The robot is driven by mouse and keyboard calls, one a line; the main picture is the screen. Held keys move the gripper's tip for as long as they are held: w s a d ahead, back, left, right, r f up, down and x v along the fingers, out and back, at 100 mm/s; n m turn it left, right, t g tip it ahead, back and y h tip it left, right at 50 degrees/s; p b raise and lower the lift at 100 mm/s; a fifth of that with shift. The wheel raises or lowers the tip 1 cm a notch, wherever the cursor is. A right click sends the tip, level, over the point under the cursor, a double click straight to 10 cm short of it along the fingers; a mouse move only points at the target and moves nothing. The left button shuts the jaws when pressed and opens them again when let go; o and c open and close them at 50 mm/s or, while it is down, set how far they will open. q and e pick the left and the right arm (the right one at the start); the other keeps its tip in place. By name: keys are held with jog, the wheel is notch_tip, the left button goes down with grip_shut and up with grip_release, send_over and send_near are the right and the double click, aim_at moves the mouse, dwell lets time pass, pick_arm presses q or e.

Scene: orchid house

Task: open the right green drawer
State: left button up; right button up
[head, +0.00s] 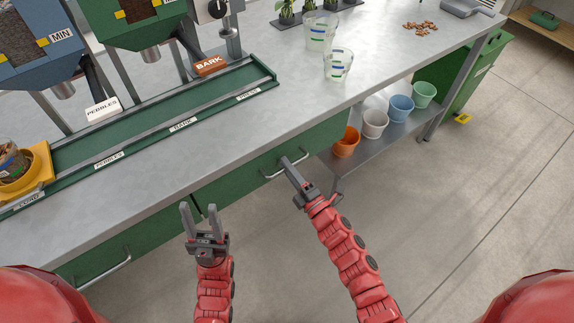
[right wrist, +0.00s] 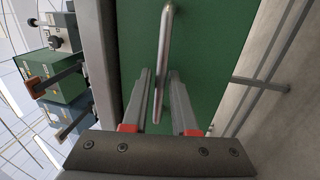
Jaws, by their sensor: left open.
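The right green drawer (head: 235,187) is under the bench top, and its front looks flush with the bench. Its metal handle (head: 270,177) runs along the front; the handle also shows in the right wrist view (right wrist: 164,45). My right gripper (head: 286,165) is at the handle. In the right wrist view its two fingers (right wrist: 160,100) stand apart, one on each side of the bar, with gaps visible; I cannot tell any contact. My left gripper (head: 199,214) is open and empty, in front of the bench, left of the handle.
A left green drawer with a handle (head: 104,272) is at lower left. Orange (head: 346,143), white, blue and green pots stand on the low shelf to the right. Clear cups (head: 338,65) and a green labelled rail (head: 150,117) are on the bench. The floor in front is clear.

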jog(key=shift+w+a, duration=0.1)
jog(key=shift+w, duration=0.05)
jog(key=shift+c, duration=0.3)
grip_shut()
dwell(1.1)
